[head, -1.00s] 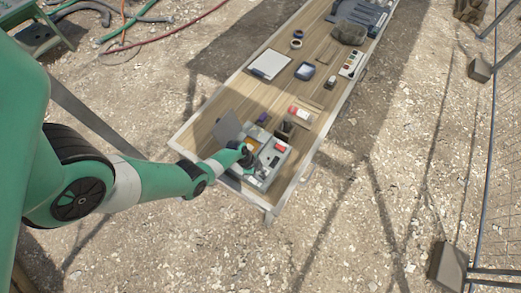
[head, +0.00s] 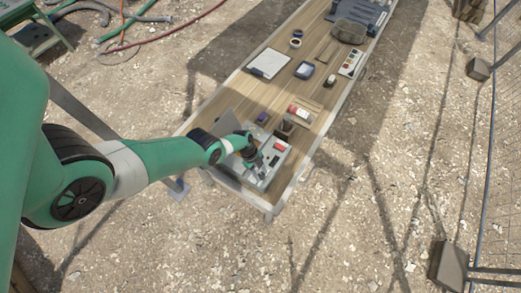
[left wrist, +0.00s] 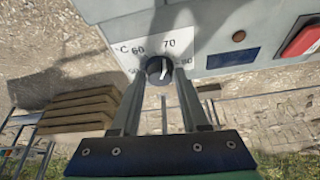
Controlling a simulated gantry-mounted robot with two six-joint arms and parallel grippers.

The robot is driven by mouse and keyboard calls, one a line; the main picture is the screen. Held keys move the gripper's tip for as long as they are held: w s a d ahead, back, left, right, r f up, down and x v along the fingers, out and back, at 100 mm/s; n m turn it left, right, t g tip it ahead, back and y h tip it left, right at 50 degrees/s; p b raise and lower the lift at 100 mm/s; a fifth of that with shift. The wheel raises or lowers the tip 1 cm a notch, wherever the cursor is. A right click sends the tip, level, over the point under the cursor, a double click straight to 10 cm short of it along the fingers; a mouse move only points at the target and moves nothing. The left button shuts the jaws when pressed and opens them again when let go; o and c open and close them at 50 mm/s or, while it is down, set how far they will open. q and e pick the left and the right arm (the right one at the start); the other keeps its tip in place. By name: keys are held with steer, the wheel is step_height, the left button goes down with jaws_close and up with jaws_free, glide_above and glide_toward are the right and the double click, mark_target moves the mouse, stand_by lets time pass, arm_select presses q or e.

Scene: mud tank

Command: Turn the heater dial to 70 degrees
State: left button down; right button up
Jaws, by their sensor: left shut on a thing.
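The heater is a grey box (head: 268,176) at the near end of the long table in the head view. Its black dial (left wrist: 157,70) shows in the left wrist view on a white plate (left wrist: 125,62) marked 50, 60, 70 and 80 with °C. The dial's white pointer tilts up and slightly right, roughly towards the 70 mark. My left gripper (left wrist: 159,78) is shut on the dial, one finger on each side. In the head view my left gripper (head: 250,152) is over the box and its arm hides part of it. My right gripper is not in view.
A red switch (left wrist: 303,38), a small amber lamp (left wrist: 238,36) and a blue label (left wrist: 232,57) sit on the box face right of the dial. A clipboard (head: 269,63) and several small items lie farther along the table (head: 233,97).

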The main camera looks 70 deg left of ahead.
arm_select(q)
steer(key=shift+c, duration=2.1)
jaws_free()
